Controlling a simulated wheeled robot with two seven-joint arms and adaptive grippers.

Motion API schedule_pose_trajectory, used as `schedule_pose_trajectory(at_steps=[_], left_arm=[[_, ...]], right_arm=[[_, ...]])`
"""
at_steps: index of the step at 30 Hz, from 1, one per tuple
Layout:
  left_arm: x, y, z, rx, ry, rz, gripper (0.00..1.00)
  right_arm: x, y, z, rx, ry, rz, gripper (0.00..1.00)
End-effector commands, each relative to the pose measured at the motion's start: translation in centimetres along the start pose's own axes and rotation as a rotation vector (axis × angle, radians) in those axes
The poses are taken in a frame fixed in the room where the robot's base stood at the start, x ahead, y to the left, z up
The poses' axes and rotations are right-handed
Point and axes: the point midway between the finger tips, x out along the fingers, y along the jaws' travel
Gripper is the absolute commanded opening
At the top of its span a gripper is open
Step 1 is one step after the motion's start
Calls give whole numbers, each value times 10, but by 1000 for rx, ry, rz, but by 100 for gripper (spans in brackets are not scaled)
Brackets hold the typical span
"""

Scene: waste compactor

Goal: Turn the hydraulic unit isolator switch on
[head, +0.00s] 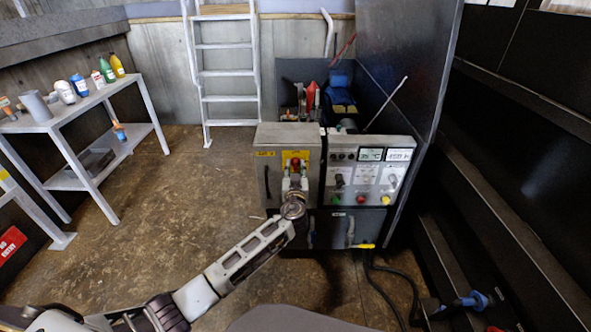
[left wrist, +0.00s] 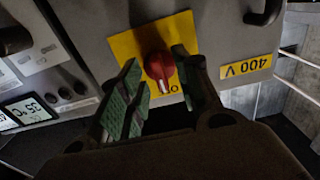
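The isolator switch is a red rotary knob (left wrist: 159,66) on a yellow plate (left wrist: 128,47) on a grey cabinet front. Its white pointer mark is directed toward the lower edge of the plate in the left wrist view, beside a partly hidden label. In the head view the red knob (head: 295,161) shows just above my left gripper (head: 295,178). In the left wrist view my left gripper (left wrist: 157,74) is open, with green-padded fingers on either side of the knob. Visible gaps separate the pads and knob; contact cannot be confirmed. My right gripper is out of view.
A control panel (head: 370,171) with displays, knobs and buttons is right of the switch cabinet (head: 268,185). A black cable (head: 385,290) lies on the floor. A shelf table (head: 85,103) with bottles stands left, and a ladder (head: 228,73) behind. The floor between is clear.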

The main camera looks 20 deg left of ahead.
Motion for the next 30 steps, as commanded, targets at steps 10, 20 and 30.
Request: schedule_pose_trajectory(at_steps=[10, 20, 30], left_arm=[[2, 0, -1, 0, 1, 0, 33], [2, 0, -1, 0, 1, 0, 0], [2, 0, 0, 14, 1, 0, 0]], right_arm=[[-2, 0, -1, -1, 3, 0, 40], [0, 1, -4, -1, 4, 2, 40], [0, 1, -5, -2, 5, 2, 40]])
